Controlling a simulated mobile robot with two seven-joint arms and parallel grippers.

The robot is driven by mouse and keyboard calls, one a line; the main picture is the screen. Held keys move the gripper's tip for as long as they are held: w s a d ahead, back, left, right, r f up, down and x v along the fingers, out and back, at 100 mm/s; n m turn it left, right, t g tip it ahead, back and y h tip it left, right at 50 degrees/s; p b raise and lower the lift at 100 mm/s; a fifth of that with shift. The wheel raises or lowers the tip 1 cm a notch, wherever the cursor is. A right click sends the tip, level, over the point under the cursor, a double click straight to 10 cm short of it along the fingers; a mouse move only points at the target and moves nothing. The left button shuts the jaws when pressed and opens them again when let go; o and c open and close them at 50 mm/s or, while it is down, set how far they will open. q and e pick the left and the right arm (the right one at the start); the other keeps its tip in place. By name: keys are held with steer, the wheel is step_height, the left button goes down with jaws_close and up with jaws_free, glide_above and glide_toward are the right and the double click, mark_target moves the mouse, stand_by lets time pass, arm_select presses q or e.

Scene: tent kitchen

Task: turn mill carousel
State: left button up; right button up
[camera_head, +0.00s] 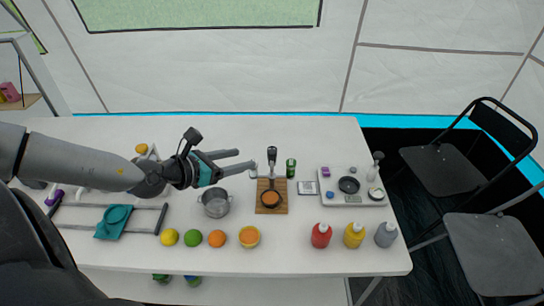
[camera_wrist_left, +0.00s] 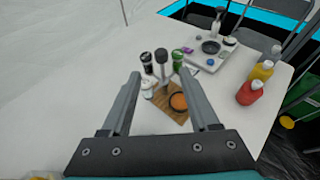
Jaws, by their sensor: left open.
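My left gripper (camera_head: 245,160) is open and reaches in from the left over the table. In the left wrist view its two fingers (camera_wrist_left: 160,74) are spread with nothing held between them. Beyond the fingertips stands a cluster: a dark-topped jar (camera_wrist_left: 146,62), a tall dark-topped grey item (camera_wrist_left: 162,56) and a green can (camera_wrist_left: 178,59). In the head view the tall item (camera_head: 271,156) and green can (camera_head: 291,167) are right of the fingertips. A small white item (camera_wrist_left: 147,89) is nearer. I cannot tell which parts form the mill carousel. My right gripper is not in view.
A wooden board (camera_head: 262,208) with a round orange thing lies near the cluster. A metal pot (camera_head: 215,203) is below my gripper. A white tray (camera_head: 330,188) with small items is at right.

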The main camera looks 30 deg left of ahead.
mark_target(271, 152)
arm_select(q)
steer(key=shift+x, duration=3.5)
steer(key=shift+p+x, duration=0.45)
steer(key=shift+x, duration=2.15)
steer(key=shift+d+r, duration=0.1)
steer(key=shift+d, duration=0.05)
jaws_close()
